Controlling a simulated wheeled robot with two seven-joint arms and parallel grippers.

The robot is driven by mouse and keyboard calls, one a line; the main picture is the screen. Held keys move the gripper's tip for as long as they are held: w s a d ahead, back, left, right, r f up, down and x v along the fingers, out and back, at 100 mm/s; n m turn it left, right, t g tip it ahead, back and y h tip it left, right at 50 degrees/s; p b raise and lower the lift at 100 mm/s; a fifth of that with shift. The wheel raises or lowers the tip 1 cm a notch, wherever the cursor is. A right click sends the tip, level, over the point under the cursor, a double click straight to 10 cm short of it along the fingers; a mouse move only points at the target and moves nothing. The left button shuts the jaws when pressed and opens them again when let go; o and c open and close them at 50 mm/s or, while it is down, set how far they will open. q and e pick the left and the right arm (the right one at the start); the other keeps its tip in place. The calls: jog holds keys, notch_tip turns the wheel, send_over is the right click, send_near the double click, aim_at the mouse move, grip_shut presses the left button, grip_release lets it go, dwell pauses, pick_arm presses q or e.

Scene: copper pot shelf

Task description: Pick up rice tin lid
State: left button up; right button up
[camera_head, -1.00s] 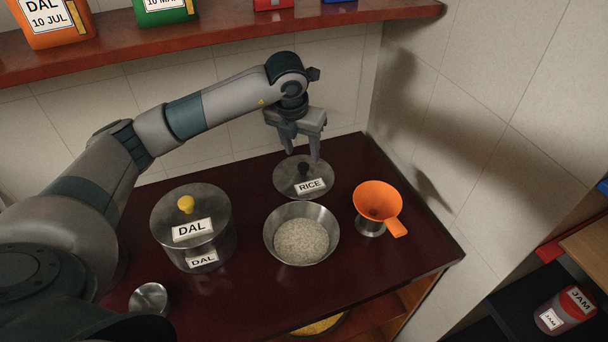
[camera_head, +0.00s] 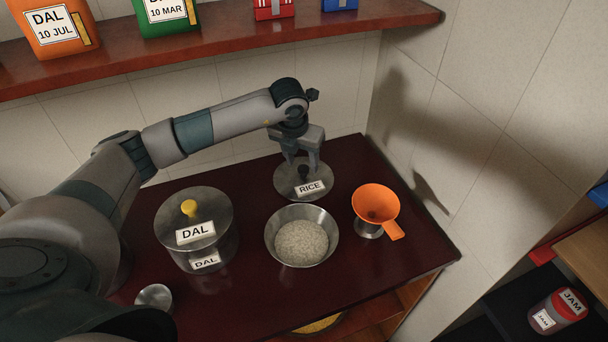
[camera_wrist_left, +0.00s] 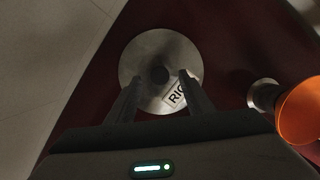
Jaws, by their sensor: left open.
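The rice tin lid (camera_head: 291,190) is a flat round metal disc with a dark knob and a white RICE label. It lies on the dark red counter behind the bowl of rice. My left gripper (camera_head: 303,168) is open just above the lid, with its fingers pointing down around or over the knob (camera_head: 303,172). In the left wrist view the lid (camera_wrist_left: 150,99) shows between and beyond the two fingers, with its knob (camera_wrist_left: 159,75) near the middle, ahead of the fingertips. Contact with the knob cannot be told. My right gripper is not in view.
A metal bowl of rice (camera_head: 301,243) stands in front of the lid. An orange funnel (camera_head: 375,203) on a small metal stand is to the right. A lidded DAL tin (camera_head: 194,246) is to the left, with a small metal cup (camera_head: 155,297) in front. A shelf (camera_head: 230,42) runs above.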

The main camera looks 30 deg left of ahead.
aim_at(303, 174)
pick_arm(q)
jog(key=shift+x, duration=1.25)
jog(key=shift+a, duration=0.1)
grip_shut()
